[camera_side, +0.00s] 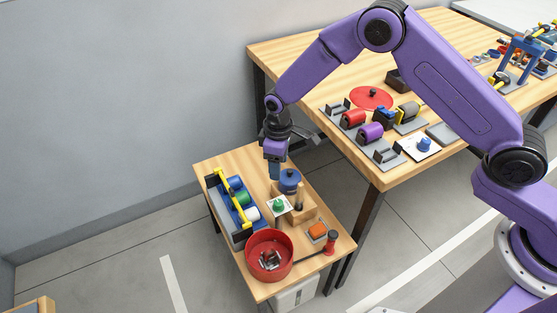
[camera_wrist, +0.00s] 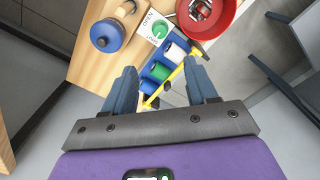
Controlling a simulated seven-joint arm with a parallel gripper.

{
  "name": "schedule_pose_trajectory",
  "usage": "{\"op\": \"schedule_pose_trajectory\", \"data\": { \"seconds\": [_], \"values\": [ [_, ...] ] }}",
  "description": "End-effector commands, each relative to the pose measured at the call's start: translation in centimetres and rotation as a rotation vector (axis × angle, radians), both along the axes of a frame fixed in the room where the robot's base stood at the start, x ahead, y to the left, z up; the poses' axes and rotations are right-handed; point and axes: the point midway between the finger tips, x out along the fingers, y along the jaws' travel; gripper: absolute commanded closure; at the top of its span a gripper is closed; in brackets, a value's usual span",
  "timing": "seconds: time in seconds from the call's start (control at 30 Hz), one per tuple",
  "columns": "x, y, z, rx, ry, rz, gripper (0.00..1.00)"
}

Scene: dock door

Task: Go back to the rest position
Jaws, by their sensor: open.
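My gripper (camera_side: 274,170) hangs over the small wooden table (camera_side: 262,284), pointing down, near the blue round lid-like piece (camera_side: 289,178). In the wrist view my gripper (camera_wrist: 162,78) has its two blue fingers spread apart with nothing between them. Past the fingertips lies the blue rack (camera_side: 239,234) with a blue, a green and a white roll and a yellow bar (camera_side: 232,193). The rolls also show in the wrist view, with the green roll (camera_wrist: 160,72) in the middle. How high the fingertips are above the table is hard to tell.
On the small table stand a red bowl (camera_side: 287,262) with small parts inside, a green knob (camera_side: 278,204) on a white plate, an orange block (camera_side: 318,230) and a red-ended tool (camera_side: 331,238). The large bench (camera_side: 290,50) with several parts stands to the right. A grey wall is behind.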

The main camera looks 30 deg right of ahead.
Motion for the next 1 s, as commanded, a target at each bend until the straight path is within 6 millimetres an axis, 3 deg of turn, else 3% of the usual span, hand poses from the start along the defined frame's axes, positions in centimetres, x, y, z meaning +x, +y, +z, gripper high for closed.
{"op": "schedule_pose_trajectory", "data": {
  "seconds": [0.67, 0.87, 1.0],
  "values": [
    [-0.1, 0.0, 0.9, 0.001, -0.001, 0.002, 0.43],
    [-1.8, -0.2, 4.1, 0.004, -0.006, 0.026, 0.43],
    [-4.7, -0.9, 7.8, 0.007, -0.010, 0.058, 0.43]
  ]
}}
